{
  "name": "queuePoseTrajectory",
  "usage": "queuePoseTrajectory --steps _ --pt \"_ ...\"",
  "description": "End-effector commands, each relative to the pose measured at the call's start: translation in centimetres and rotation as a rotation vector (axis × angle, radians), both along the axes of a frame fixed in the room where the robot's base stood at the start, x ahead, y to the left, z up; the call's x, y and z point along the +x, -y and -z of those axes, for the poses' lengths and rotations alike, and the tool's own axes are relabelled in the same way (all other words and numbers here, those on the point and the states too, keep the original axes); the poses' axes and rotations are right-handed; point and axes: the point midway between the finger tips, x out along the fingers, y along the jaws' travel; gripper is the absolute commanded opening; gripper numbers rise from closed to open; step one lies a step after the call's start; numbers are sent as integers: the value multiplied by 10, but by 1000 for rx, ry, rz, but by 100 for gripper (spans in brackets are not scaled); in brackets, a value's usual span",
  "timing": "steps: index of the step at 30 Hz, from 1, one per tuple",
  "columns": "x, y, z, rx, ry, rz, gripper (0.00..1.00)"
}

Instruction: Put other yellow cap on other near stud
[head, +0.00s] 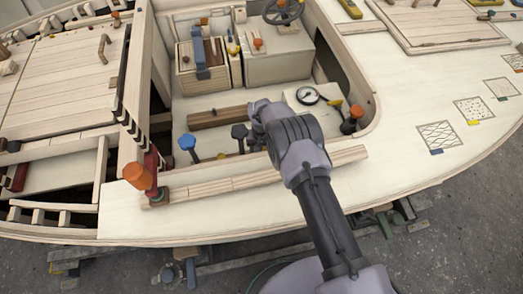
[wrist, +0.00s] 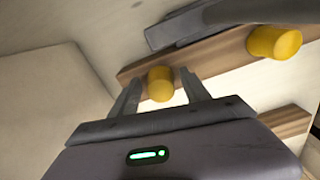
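In the wrist view, a yellow cap (wrist: 160,84) sits at a wooden strip (wrist: 212,56), between the fingertips of my gripper (wrist: 159,84). The fingers are open, with a narrow gap visible on each side of the cap. A second yellow cap (wrist: 274,42) sits farther right on the same strip, outside the fingers. In the head view my arm reaches over the near hull edge into the cockpit; its wrist hides the gripper and both caps. I cannot make out a bare stud in either view.
A dark grey bar (wrist: 215,20) crosses above the strip, close to the second cap.

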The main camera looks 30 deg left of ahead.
Motion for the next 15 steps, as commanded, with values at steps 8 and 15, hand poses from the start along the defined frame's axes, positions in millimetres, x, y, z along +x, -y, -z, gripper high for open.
queuePoseTrajectory --steps 8,15 --pt "1 -1 -12 1 2 0 55" --pt "1 0 -82 1 2 0 55"
